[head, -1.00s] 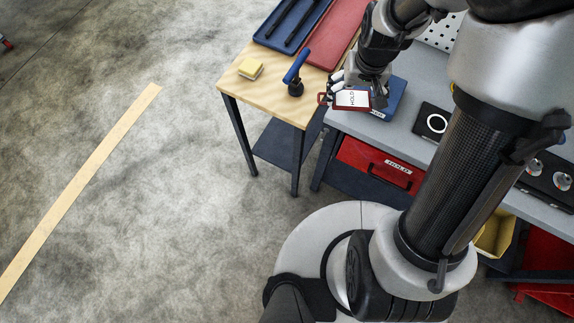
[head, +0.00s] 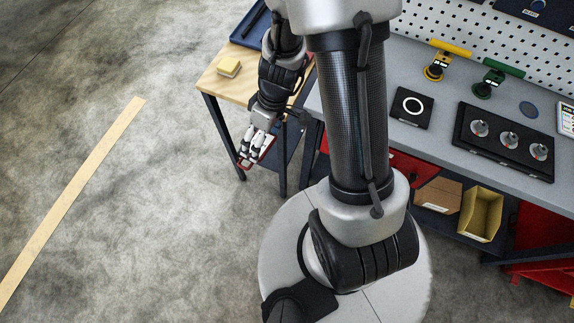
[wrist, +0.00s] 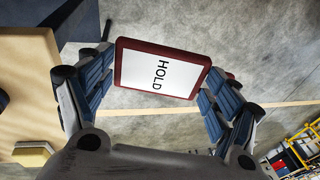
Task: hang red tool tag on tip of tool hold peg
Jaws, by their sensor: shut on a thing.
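The red tool tag (wrist: 160,69) has a white face marked HOLD and a red rim. In the wrist view it sits between the two fingers of my gripper (wrist: 155,82), which is shut on it. In the head view my gripper (head: 258,146) hangs in front of the wooden table, over the floor, with a red edge of the tag (head: 246,165) showing below the fingers. My arm covers much of the tag there. I cannot make out the tool hold peg in either current view.
The wooden table (head: 222,88) bears a yellow block (head: 229,67). The grey workbench (head: 440,115) holds a yellow-handled tool (head: 450,50), a green-handled tool (head: 503,68) and a black tray (head: 505,165). A white pegboard (head: 460,20) stands behind. The floor at left is clear.

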